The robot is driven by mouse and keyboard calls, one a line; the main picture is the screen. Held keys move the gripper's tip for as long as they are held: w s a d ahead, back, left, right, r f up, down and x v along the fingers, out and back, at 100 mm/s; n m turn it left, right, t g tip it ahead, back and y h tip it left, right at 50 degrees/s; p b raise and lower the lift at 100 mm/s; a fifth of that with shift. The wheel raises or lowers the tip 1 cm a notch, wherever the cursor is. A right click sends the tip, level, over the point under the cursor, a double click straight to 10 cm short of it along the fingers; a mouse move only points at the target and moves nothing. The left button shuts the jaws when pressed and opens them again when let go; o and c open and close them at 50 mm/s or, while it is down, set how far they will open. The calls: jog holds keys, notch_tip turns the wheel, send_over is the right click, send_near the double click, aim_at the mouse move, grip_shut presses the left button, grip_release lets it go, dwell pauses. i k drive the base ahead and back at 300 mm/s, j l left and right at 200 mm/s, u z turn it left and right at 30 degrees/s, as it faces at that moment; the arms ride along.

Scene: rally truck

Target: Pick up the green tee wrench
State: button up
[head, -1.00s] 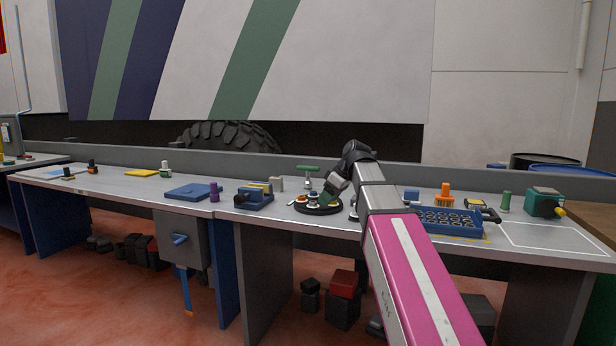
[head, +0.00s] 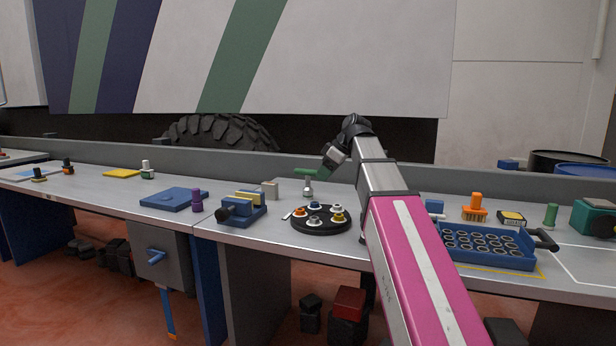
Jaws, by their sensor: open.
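The green tee wrench (head: 308,172) stands upright on the bench just behind the round black tray, its green crossbar on top and its pale shaft below. My gripper (head: 328,166) reaches down from the upper right to the right end of the crossbar. It is open. The fingertips overlap that end in the picture, and I cannot tell whether they touch it or surround it.
The black tray (head: 322,229) holds several coloured-topped pieces in front of the wrench. A blue vise (head: 243,210) and a small beige block (head: 270,189) stand to the left. A blue crate (head: 485,262) with round slots is to the right. A low back wall (head: 250,166) runs behind.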

aim_at(307, 191)
jog(key=i, duration=1)
